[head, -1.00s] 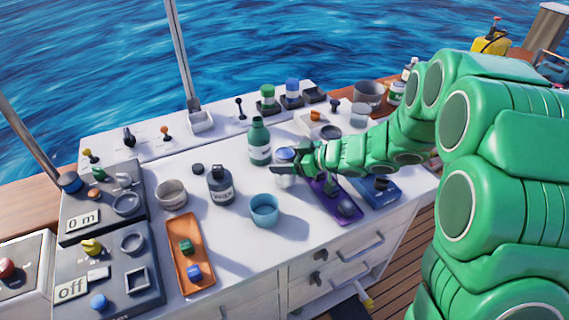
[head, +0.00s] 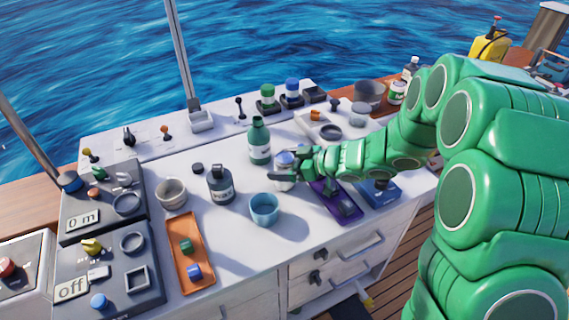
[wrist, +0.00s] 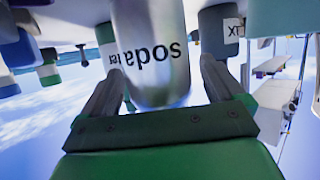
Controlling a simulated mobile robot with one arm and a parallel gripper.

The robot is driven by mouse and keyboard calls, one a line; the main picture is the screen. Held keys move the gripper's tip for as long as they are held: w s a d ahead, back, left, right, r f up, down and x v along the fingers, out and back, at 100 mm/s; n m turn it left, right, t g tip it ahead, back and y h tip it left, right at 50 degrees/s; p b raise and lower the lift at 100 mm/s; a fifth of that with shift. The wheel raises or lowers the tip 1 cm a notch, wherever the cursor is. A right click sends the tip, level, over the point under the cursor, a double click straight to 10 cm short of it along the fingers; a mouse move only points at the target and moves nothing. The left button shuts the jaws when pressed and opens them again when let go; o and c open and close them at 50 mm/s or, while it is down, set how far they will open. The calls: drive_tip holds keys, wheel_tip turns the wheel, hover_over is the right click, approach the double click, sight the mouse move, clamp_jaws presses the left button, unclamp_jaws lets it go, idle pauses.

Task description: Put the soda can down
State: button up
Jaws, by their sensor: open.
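The soda can (head: 284,158) is silver with a pale top. It appears upright on the white counter, right of the green bottle and behind the blue cup. Its base is partly hidden by my gripper. In the wrist view, which is upside down, the can (wrist: 150,45) shows dark "soda water" lettering, and its base is out of frame. My gripper (head: 279,177) is open around the can. In the wrist view the fingers of my gripper (wrist: 160,92) lie on either side of the can, with a gap visible at least on the right.
An orange tray (head: 181,225) is at the front left.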

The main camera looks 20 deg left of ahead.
drive_tip(key=shift+r, duration=0.2)
drive_tip(key=v, duration=1.2)
